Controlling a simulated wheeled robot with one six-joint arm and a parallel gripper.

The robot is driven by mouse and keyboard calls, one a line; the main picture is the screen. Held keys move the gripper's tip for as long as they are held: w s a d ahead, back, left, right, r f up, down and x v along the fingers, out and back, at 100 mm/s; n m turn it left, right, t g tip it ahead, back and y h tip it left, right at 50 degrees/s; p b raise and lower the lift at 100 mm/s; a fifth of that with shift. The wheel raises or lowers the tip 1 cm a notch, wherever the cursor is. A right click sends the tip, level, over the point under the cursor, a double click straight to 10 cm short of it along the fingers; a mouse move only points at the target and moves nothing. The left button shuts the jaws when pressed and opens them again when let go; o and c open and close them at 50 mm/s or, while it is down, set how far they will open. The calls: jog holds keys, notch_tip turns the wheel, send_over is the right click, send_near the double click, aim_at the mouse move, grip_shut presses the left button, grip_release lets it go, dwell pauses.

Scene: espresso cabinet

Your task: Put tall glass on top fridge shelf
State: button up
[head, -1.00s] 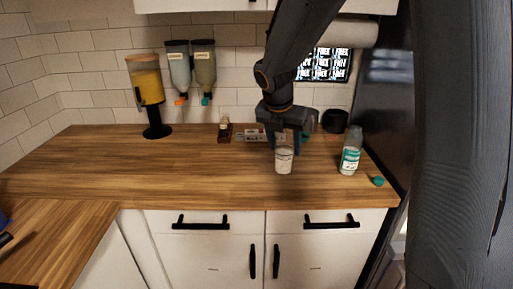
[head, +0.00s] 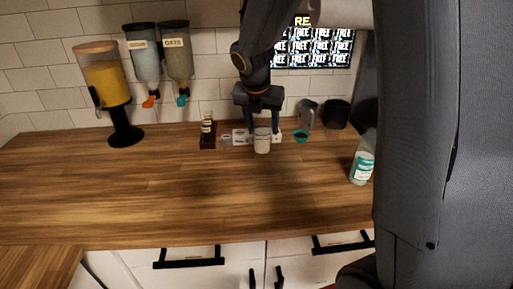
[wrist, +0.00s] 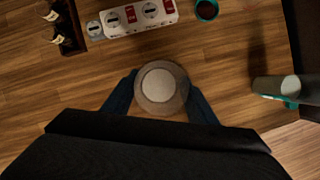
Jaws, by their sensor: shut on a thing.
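My gripper (head: 262,130) points down and is shut on a clear glass (head: 262,144) with pale contents. In the wrist view the glass (wrist: 162,88) shows from above between my two fingers, with a round pale surface inside its rim. In the head view it is upright, in front of the white box at the back of the counter. I cannot tell whether its base touches the wood. The top fridge shelf does not show; my arm covers the right side of the head view.
On the wooden counter (head: 170,200) stand a white box with red switches (wrist: 140,15), a dark bottle rack (head: 208,133), a teal bowl (head: 301,136), a dark cup (head: 337,115) and a labelled bottle (head: 362,166). Dispensers (head: 105,85) stand at the left. The front middle is clear.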

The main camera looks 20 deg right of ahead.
aim_at(262, 145)
jog(key=shift+f, duration=3.8)
jog(key=shift+f, duration=0.1)
jog(key=o, duration=1.3)
jog(key=shift+c, duration=0.2)
